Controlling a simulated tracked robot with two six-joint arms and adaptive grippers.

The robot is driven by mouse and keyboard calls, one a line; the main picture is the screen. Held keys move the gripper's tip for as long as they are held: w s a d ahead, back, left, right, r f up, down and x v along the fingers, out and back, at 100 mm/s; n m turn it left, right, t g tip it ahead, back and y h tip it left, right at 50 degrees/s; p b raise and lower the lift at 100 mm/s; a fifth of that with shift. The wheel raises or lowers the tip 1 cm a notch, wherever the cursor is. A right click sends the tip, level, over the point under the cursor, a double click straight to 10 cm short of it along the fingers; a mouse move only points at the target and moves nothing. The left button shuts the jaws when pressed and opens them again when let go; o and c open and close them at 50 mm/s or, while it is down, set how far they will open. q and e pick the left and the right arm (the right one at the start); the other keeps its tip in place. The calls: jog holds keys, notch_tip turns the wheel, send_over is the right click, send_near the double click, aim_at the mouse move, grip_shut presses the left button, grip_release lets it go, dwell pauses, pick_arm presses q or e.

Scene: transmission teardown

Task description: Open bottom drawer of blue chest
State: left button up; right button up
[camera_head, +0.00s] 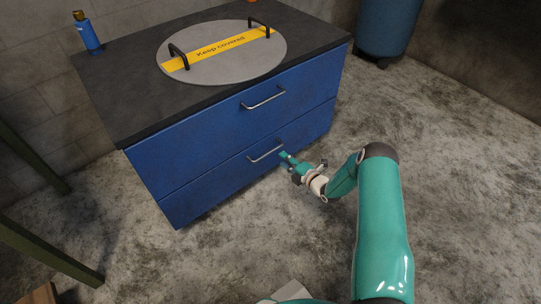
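The blue chest (200,182) stands against the wall with a dark top. Its bottom drawer (215,184) looks shut, its front in line with the drawer above. The bottom drawer has a silver bar handle (263,154). My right gripper (285,156) is just to the right of this handle, with its tips close to the handle's right end. I cannot tell whether they touch it or whether the fingers are open or shut. My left gripper is not in view.
The top drawer (225,117) looks shut and has its own handle (263,98). A round grey lid (210,68) marked "Keep covered" and a blue bottle (87,35) are on the chest top. A blue barrel (388,25) stands behind right. The concrete floor in front is clear.

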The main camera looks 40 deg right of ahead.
aim_at(272, 150)
jog(key=b+x, duration=0.3)
jog(key=x, duration=0.5)
jog(key=shift+w+f, duration=0.1)
jog(key=shift+w, duration=0.1)
grip_shut()
